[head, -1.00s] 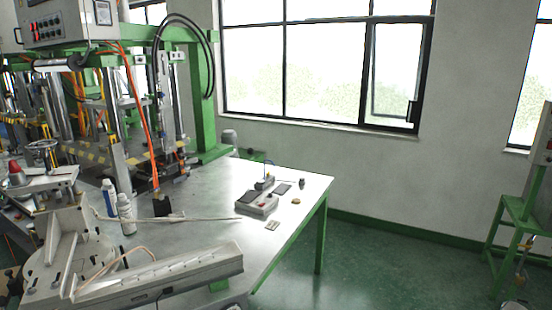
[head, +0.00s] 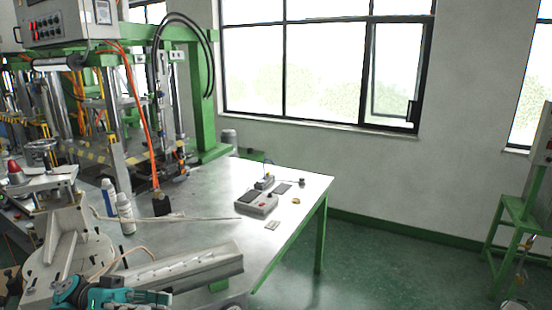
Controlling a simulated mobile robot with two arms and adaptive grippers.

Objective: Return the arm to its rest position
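Neither my left nor my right gripper can be seen, and nothing held is visible.
A green-framed press machine (head: 205,100) stands behind at left. The floor right of the table (head: 390,270) is clear.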

